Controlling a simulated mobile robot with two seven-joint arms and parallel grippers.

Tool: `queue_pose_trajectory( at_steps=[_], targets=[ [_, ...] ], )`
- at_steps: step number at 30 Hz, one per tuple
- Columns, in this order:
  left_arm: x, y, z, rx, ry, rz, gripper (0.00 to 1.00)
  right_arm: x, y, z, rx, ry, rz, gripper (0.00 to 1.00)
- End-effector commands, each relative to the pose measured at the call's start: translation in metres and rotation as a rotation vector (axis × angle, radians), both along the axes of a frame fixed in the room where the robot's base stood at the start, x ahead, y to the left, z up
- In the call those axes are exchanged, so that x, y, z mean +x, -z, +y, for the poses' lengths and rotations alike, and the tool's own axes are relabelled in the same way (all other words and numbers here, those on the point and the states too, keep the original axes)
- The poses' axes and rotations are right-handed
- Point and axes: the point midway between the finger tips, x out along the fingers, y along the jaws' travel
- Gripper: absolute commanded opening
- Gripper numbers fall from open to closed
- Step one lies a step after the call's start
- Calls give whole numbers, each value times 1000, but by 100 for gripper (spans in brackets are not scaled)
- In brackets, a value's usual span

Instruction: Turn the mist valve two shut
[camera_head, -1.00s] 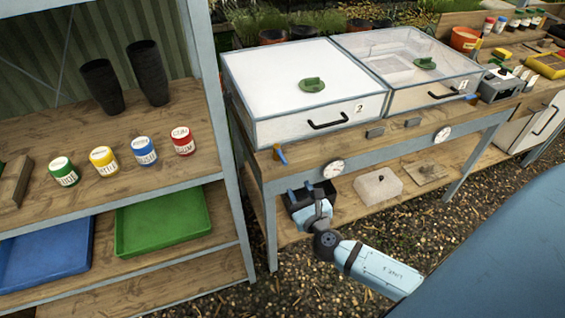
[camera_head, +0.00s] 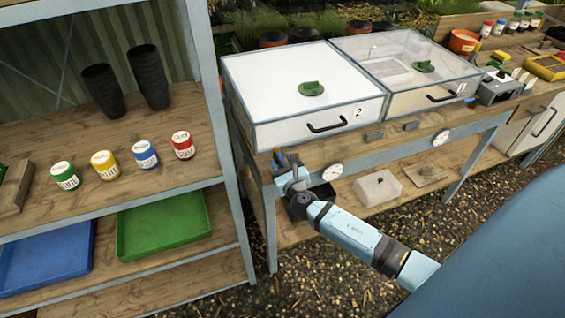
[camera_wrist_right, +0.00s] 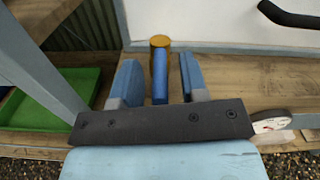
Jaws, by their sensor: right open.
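The mist valve, a brass body (camera_wrist_right: 160,42) with a blue lever (camera_wrist_right: 160,85), sits at the left end of the bench's front edge, below the propagator box marked 2 (camera_head: 357,111). In the right wrist view the lever points toward my gripper. My right gripper (camera_wrist_right: 158,66) is open, its two blue fingers on either side of the lever with a gap showing on each side. In the head view my right gripper (camera_head: 285,160) is at the bench's front-left corner and largely hides the valve. My left gripper is out of view.
A round gauge (camera_head: 332,172) is on the bench front, right of the valve. The shelf post (camera_head: 228,150) stands close on the left. The box's black handle (camera_head: 327,126) juts out above.

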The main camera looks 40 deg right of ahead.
Motion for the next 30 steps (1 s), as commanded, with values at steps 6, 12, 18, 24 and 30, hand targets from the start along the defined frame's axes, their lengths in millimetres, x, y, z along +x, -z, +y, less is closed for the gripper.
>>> queue_pose_trajectory(
  at_steps=[6, 12, 18, 24, 30],
  targets=[
    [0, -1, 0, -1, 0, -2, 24, 0, 0, 0, 0, 0, 0, 17],
    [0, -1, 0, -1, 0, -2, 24, 0, 0, 0, 0, 0, 0, 0],
    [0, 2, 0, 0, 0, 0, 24, -1, 1, -1, 0, -13, 0, 0],
    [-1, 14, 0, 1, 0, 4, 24, -2, 3, -6, -3, -84, 1, 0],
    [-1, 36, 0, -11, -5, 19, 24, -7, 7, -21, -6, -216, 0, 0]
  ],
)
